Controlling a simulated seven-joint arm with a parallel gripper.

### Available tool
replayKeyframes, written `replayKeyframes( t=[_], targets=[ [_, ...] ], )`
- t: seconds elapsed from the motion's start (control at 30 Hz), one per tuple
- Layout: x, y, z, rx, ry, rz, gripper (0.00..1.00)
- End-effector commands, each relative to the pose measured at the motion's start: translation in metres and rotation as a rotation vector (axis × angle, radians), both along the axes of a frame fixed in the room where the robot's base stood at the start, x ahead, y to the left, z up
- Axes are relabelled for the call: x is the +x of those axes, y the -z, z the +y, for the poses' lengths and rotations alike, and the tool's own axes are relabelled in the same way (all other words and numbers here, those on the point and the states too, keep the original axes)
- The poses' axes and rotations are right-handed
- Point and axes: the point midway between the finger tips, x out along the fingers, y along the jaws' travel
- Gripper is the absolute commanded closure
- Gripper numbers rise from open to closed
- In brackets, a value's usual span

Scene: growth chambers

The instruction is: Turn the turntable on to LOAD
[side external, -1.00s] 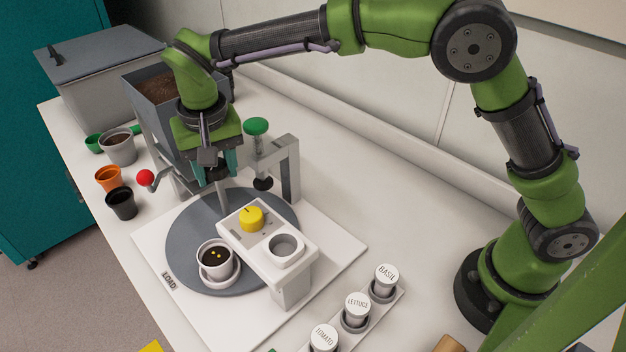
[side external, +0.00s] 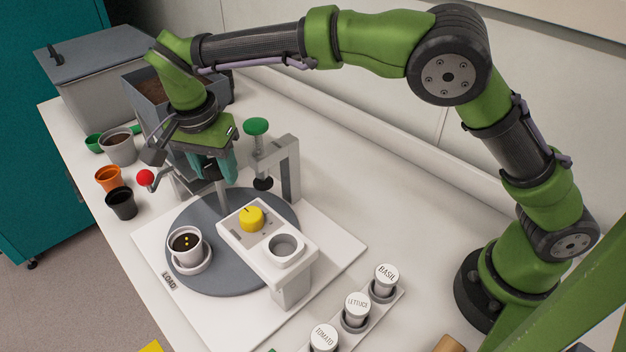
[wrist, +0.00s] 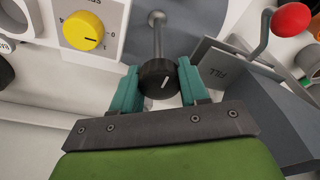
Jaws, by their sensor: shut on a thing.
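The grey turntable (side external: 232,277) lies on a white base plate. A white pot (side external: 186,250) with dark soil and yellow seeds stands in a white holder near the turntable's left edge. The LOAD label (side external: 169,281) is on the plate just below and left of that holder. A metal post (side external: 221,190) rises from the turntable, and it also shows in the wrist view (wrist: 158,35). On its top is a black knob (wrist: 158,80) with a white line. My gripper (side external: 212,172) is shut on this knob, teal fingers at both sides. The pot is outside the wrist view.
A white dispenser with a yellow dial (side external: 251,218) overhangs the turntable's right side. A press with a green knob (side external: 256,126) stands behind. A soil hopper with a red-ball lever (side external: 145,177) is close left of my gripper. Labelled seed vials (side external: 357,303) stand at front right.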

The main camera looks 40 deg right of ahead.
Motion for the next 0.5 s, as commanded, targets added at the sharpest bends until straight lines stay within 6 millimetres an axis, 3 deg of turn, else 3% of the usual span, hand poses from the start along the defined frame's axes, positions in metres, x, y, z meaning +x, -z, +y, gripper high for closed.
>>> replayKeyframes(
  t=[0.07, 0.1, 0.2, 0.5],
  targets=[
    [-0.0010, -0.0007, -0.0012, 0.000, 0.006, 0.005, 0.73],
    [-0.0010, -0.0007, -0.0012, 0.000, 0.005, 0.005, 0.54],
    [-0.0009, -0.0007, -0.0011, 0.000, 0.004, 0.004, 0.39],
    [-0.0004, -0.0012, -0.0004, 0.001, -0.002, 0.002, 0.38]
  ],
)
